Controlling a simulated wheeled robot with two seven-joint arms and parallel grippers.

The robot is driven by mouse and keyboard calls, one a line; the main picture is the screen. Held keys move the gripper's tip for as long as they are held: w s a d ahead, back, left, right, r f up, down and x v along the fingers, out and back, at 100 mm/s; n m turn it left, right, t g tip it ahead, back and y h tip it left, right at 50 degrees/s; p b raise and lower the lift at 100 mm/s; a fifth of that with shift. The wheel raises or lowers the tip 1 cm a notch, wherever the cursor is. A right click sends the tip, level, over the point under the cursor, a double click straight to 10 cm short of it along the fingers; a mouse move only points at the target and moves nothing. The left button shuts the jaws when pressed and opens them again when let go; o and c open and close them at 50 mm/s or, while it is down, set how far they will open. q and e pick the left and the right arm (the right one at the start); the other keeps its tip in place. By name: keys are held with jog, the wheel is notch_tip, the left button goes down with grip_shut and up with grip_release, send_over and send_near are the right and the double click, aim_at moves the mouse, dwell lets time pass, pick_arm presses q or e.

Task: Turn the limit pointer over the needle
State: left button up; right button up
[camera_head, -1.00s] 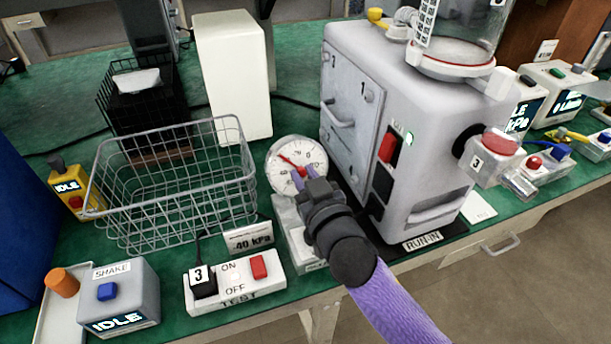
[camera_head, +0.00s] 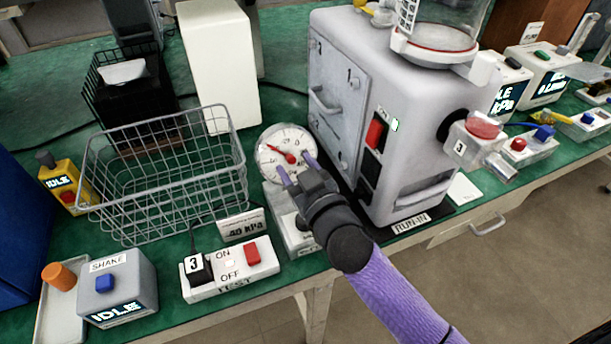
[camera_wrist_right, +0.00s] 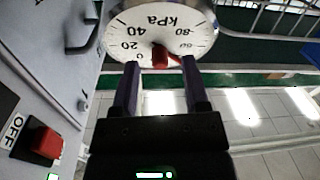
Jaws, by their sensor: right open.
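The round white gauge (camera_head: 270,148) stands on a pale block beside the grey machine, its dial facing up toward me. A red pointer with a red centre hub (camera_head: 291,158) shows on it. In the right wrist view the dial (camera_wrist_right: 150,20) reads kPa upside down, and the red knob (camera_wrist_right: 160,56) sits at its centre with a thin red part running right. I cannot tell needle and limit pointer apart. My right gripper (camera_head: 296,164) is open, its purple fingers spread at the dial's near side. In the wrist view the fingers (camera_wrist_right: 160,64) flank the knob with gaps. My left gripper is not in view.
The grey machine (camera_head: 414,150) stands close right of the gauge. A wire basket (camera_head: 165,160) is to its left. A sign reading -40 kPa (camera_head: 242,227) and a TEST switch box (camera_head: 230,270) stand in front left. Green bench shows between them.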

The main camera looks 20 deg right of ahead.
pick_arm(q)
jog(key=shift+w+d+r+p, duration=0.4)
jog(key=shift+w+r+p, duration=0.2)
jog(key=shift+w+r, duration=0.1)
pick_arm(e)
jog(key=s+d, duration=0.1)
jog(key=s, duration=0.8)
